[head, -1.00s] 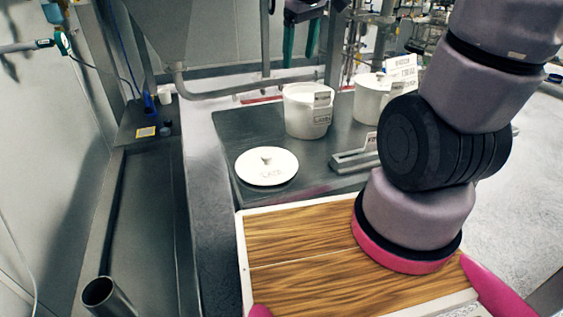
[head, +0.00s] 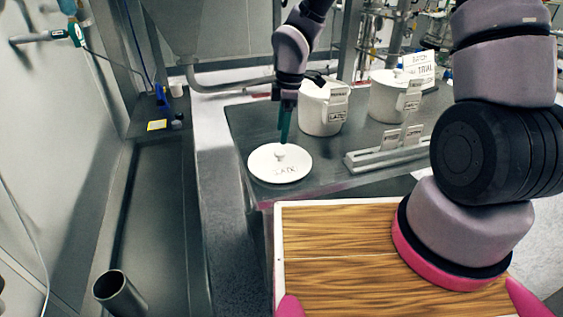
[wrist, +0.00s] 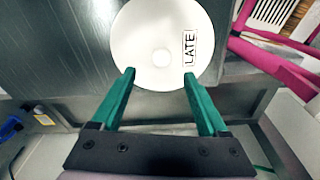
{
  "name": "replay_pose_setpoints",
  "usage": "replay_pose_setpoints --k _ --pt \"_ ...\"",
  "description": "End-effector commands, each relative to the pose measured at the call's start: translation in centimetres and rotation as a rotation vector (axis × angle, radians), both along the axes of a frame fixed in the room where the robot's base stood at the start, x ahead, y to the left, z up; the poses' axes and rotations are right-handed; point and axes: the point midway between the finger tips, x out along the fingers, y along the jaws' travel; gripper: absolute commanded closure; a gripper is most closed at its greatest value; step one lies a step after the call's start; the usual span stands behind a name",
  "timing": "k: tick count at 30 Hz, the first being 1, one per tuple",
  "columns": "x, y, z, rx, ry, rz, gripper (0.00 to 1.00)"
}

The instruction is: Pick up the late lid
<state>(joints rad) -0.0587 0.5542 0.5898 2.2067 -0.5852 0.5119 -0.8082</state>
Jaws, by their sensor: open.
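The late lid (head: 272,174) is a flat white disc with a small knob, lying on the dark table near its front left corner. In the wrist view the lid (wrist: 150,20) shows its LATE label and its round knob (wrist: 162,57). My gripper (head: 284,140) has green fingers and points down over the lid. In the wrist view the open fingers (wrist: 158,72) straddle the near part of the lid, with the knob just beyond the tips and nothing held. I cannot tell the exact height of the tips above the lid.
A white lidless-looking pot (head: 318,112) with a label stands just behind the lid. A second white pot (head: 385,95) stands to its right. A grey rack with small label cards (head: 390,155) is right of the lid. The dark table (head: 245,125) is clear left of the pots.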

Motion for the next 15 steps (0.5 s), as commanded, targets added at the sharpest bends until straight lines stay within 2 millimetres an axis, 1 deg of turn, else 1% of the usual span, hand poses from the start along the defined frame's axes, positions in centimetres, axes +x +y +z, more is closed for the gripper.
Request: replay_pose_setpoints --k 1,7,12,15 --pt "-0.1 0.1 -0.7 -0.001 0.002 0.003 0.23" --pt "-0.2 0.2 -2.1 -0.001 0.002 0.001 0.23" --pt "-0.5 0.3 -4.8 -0.002 0.004 0.002 0.23" --pt "-0.4 0.5 -6.0 -0.002 0.002 0.000 0.23"
